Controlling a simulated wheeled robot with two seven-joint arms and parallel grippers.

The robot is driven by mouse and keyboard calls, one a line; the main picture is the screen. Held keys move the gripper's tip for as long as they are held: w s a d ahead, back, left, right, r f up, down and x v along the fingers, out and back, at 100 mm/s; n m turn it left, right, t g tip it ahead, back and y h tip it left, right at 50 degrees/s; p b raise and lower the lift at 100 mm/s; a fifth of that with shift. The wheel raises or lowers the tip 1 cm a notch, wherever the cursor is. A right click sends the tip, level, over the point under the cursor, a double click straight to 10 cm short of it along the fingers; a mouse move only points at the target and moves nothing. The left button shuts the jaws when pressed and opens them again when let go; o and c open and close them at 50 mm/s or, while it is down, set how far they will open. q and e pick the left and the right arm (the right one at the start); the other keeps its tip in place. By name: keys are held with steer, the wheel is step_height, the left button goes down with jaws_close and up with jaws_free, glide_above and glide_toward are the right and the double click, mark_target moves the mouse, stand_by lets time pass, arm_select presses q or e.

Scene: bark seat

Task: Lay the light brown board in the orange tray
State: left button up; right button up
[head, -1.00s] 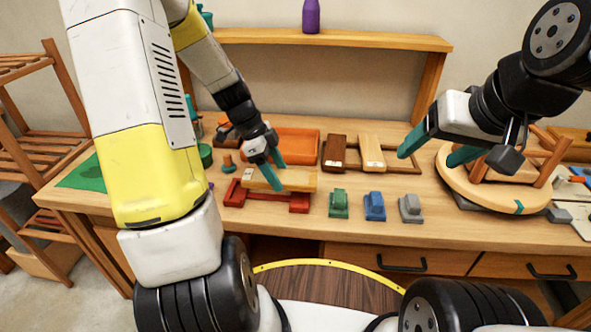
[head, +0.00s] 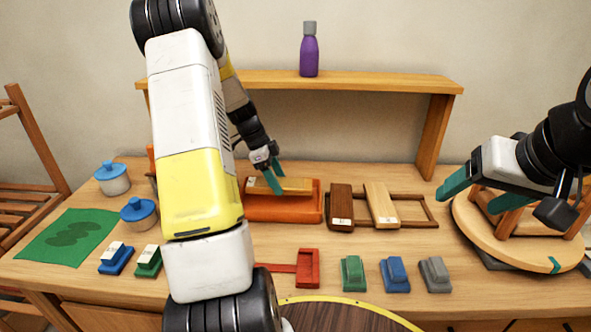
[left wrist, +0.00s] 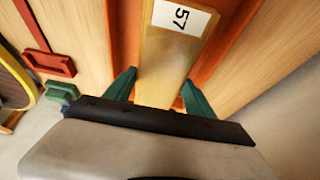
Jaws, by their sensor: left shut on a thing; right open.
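The light brown board (head: 294,184) is at the orange tray (head: 312,208) in the head view, inside its outline. I cannot tell whether the board touches the tray's floor. My right gripper (head: 466,200) is open and empty, at the right beside the round wooden stand.
A dark brown board (head: 340,205) and a paler board (head: 381,203) lie on a wooden rack right of the tray. A red holder (head: 308,268) and several small coloured blocks are in front. A purple bottle (head: 309,55) stands on the shelf above.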

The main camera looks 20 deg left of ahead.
mark_target(278, 202)
arm_select(q)
steer(key=shift+f, duration=2.45)
steer(key=shift+f, duration=0.25)
steer(key=o, duration=1.7)
steer(key=shift+c, duration=0.2)
steer(key=shift+o, duration=1.2)
steer(key=shift+r, duration=3.45)
